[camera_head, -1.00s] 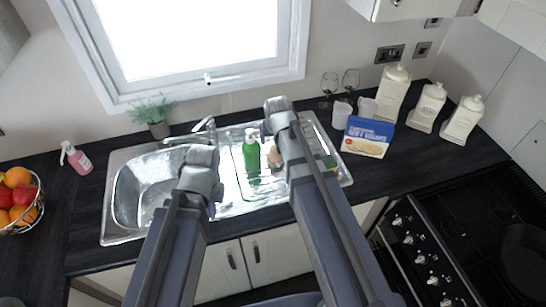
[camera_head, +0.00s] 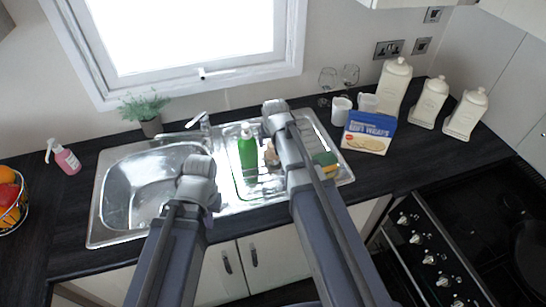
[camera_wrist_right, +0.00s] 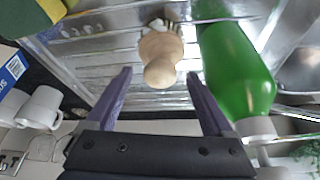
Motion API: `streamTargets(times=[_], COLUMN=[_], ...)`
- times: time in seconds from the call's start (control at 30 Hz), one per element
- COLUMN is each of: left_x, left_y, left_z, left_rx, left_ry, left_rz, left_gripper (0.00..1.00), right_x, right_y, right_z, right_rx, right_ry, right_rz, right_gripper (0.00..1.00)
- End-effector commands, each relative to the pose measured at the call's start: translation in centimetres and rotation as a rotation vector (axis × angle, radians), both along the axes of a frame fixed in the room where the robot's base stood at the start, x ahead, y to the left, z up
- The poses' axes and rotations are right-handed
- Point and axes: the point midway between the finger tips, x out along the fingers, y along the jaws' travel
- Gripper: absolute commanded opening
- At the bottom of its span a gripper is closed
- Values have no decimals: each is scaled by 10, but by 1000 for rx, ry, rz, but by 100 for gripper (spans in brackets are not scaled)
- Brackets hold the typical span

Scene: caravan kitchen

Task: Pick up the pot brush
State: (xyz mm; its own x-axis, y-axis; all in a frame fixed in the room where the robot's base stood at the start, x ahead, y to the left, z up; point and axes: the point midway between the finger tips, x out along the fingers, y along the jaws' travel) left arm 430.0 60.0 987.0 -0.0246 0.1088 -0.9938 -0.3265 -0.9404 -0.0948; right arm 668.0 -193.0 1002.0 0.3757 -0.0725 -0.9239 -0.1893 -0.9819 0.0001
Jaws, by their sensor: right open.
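The pot brush (camera_wrist_right: 161,58), with a round pale wooden knob and light bristles, stands on the ribbed metal drainer in the right wrist view. In the head view the brush (camera_head: 270,153) is partly hidden by my right arm. My right gripper (camera_wrist_right: 160,76) is open, with one purple finger on each side of the knob's end in the picture and nothing held. I cannot tell how far the fingers are from it. My left gripper (camera_head: 214,201) shows only as a sliver beside its arm over the sink's front edge; its fingers are hidden.
A green bottle (camera_wrist_right: 234,65) stands close right of the brush. A green and yellow sponge (camera_head: 325,160) lies on the drainer. White mugs (camera_wrist_right: 38,108) and a blue box (camera_head: 368,132) stand nearby. The sink basin (camera_head: 135,190) and tap (camera_head: 200,122) are left.

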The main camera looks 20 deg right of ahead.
Motion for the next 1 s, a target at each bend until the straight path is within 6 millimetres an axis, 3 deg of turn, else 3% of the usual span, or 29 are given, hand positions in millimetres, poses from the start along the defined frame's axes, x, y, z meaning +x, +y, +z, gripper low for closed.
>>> streamTargets(times=[0.13,0.87,1.0], left_x=[0,0,0], left_y=[0,0,0], left_z=[1,1,1], left_rx=[0,0,0], left_ry=[0,0,0], left_rz=[0,0,0], left_gripper=[0,0,0], right_x=[0,0,0], right_y=[0,0,0], right_z=[1,1,1], right_rx=[0,0,0], right_ry=[0,0,0], right_rz=[0,0,0], right_gripper=[85,3,0])
